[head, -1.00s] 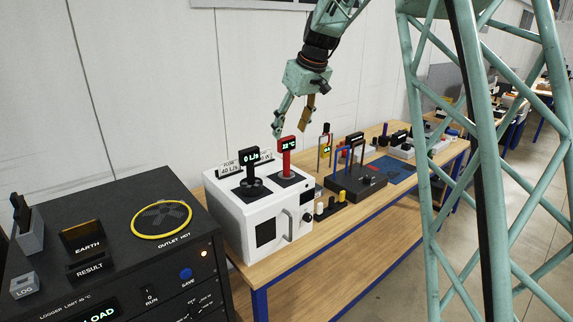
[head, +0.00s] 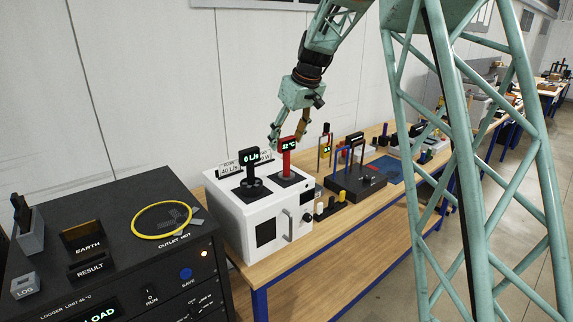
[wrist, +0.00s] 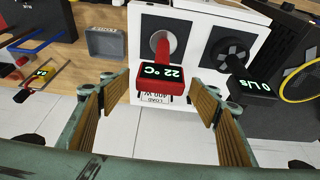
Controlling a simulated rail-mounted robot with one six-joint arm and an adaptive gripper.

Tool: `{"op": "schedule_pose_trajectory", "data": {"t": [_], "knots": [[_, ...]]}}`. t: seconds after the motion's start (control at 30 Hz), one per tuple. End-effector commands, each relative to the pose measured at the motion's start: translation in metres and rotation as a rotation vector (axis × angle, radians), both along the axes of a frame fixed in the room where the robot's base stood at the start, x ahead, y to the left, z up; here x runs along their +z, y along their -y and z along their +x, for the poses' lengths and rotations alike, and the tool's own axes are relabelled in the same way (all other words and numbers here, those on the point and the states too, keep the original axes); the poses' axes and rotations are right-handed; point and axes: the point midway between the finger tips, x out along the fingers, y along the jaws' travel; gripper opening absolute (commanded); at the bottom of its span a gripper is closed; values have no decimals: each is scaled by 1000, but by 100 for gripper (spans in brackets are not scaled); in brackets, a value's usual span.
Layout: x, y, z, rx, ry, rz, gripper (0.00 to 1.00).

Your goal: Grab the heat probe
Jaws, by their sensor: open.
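The heat probe is the red probe (head: 288,150) with a small display reading 22 °C. It stands upright in a dark square socket on top of a white box (head: 240,222). In the wrist view the red probe (wrist: 168,73) is near the middle, just beyond the fingertips. My gripper (head: 289,140) is open at the height of the probe's head, with its fingers spread to either side. In the wrist view my gripper (wrist: 160,90) shows wood-coloured pads with a gap between them and nothing held. I cannot tell whether a finger touches the probe.
A black flow probe (head: 250,170) reading 0 L/s stands close to the left of the red one. A black logger console (head: 110,215) with a yellow ring (head: 161,219) is at left. Dark fixtures with coloured handles (head: 352,182) crowd the bench to the right.

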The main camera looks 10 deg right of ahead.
Motion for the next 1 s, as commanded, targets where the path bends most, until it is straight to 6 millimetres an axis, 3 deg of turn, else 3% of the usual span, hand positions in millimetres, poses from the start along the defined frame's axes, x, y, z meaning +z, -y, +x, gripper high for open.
{"op": "schedule_pose_trajectory", "data": {"t": [0.47,0.9,1.0], "knots": [[0,0,0,0,0,0,56],[0,0,0,0,1,0,17],[1,0,0,0,1,0,17]]}}
